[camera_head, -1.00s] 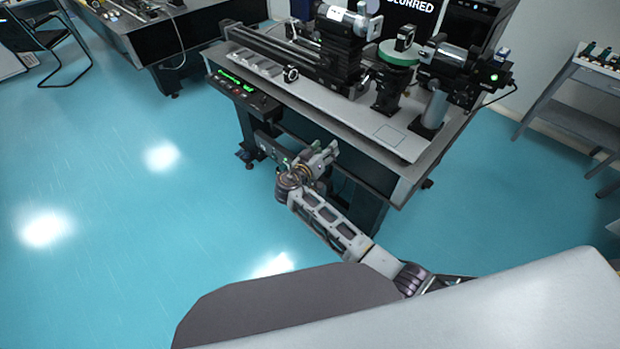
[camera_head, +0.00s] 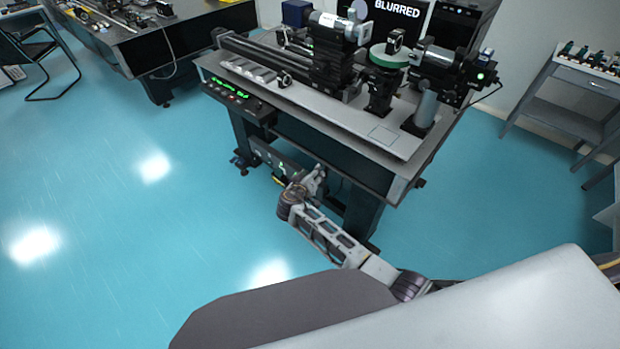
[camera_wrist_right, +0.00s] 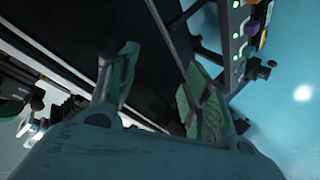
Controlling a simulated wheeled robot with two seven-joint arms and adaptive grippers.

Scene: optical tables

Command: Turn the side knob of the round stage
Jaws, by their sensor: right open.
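The round stage (camera_head: 389,57) has a green disc top on a black mount and stands on the optical table, right of centre in the head view. Its side knob is too small to make out. My right gripper (camera_head: 318,178) is below the table's front edge, well apart from the stage. In the right wrist view my right gripper (camera_wrist_right: 160,92) has its two fingers spread, with nothing between them. A dark green round part (camera_wrist_right: 12,108) shows at that view's left edge; I cannot tell for certain that it is the stage. My left gripper is not in view.
The optical table (camera_head: 402,180) bears a long black rail and a silver cylinder (camera_head: 440,57) beside the stage. A controller with green lights (camera_head: 236,92) sits at the front edge. A side cart (camera_head: 575,85) stands at the right. The blue floor in front is clear.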

